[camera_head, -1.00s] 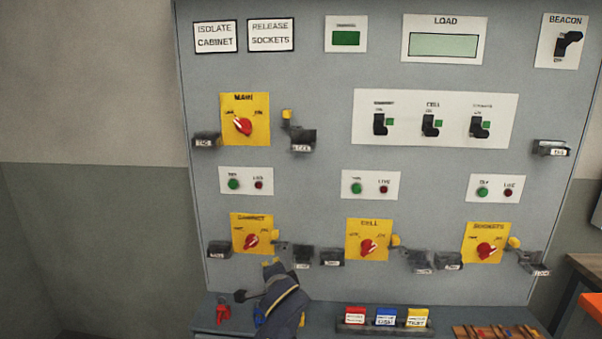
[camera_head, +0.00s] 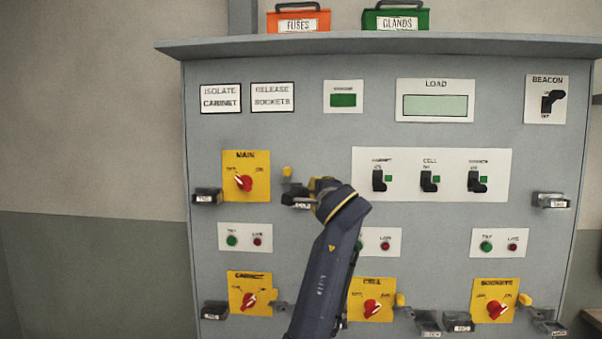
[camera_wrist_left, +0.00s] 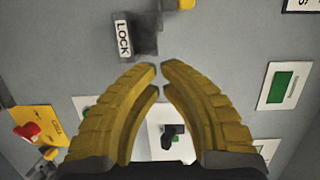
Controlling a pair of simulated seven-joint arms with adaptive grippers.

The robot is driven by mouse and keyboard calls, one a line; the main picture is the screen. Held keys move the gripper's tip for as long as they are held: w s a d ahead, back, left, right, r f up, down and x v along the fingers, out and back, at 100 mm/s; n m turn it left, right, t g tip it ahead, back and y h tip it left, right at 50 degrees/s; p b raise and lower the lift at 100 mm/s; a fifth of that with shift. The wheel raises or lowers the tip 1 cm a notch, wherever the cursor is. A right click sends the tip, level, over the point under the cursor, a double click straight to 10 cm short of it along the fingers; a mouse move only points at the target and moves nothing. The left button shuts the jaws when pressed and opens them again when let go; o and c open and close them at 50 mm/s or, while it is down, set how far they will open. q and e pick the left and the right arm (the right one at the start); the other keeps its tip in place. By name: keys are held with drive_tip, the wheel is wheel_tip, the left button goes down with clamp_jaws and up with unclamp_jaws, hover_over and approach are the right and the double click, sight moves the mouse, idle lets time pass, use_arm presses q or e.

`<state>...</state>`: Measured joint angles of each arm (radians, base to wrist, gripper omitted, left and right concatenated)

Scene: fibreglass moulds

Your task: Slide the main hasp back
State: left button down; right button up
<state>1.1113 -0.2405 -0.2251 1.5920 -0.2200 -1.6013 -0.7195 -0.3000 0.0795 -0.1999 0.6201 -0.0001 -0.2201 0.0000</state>
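The main switch (camera_head: 246,176) is a yellow plate with a red knob in the head view. To its right is the main hasp (camera_head: 287,173), a small piece with a yellow end, above a dark holder (camera_head: 298,197). That holder, labelled LOCK (camera_wrist_left: 122,38), is at the top of the left wrist view, with the yellow end (camera_wrist_left: 187,4) beside it. My left gripper (camera_wrist_left: 160,67) has its yellow fingertips almost together, with nothing visible between them, just short of the holder in that view. In the head view my left arm partly covers the holder. My right gripper is not in view.
A white panel of black toggles (camera_head: 432,175) is right of my left arm. A dark tag holder (camera_head: 207,196) is left of the main switch. More yellow switch plates (camera_head: 372,300) line the lower panel. Orange (camera_head: 299,20) and green (camera_head: 396,18) boxes stand on top.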

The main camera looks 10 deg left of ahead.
use_arm(q)
drive_tip(key=shift+s+d+r, duration=0.1)
drive_tip(key=shift+d+r, duration=0.1)
drive_tip(key=shift+r, duration=0.55)
drive_tip(key=shift+d+r, duration=0.2)
drive_tip(key=shift+r, duration=0.55)
drive_tip(key=shift+s+d+r, duration=0.1)
drive_tip(key=shift+d+r, duration=0.1)
drive_tip(key=shift+r, duration=0.55)
drive_tip(key=shift+w, duration=0.1)
drive_tip(key=x, duration=0.9)
drive_tip(key=shift+w+a+r, duration=0.15)
drive_tip(key=shift+w, duration=0.15)
drive_tip(key=shift+w+a, duration=0.15)
drive_tip(key=shift+a, duration=0.2)
drive_tip(key=shift+s+a, duration=0.1)
drive_tip(key=shift+a, duration=0.75)
drive_tip(key=shift+s+a, duration=0.15)
drive_tip(key=shift+a, duration=0.65)
drive_tip(key=a, duration=0.5)
drive_tip(key=shift+s+a, duration=0.35)
drive_tip(key=shift+d, duration=0.1)
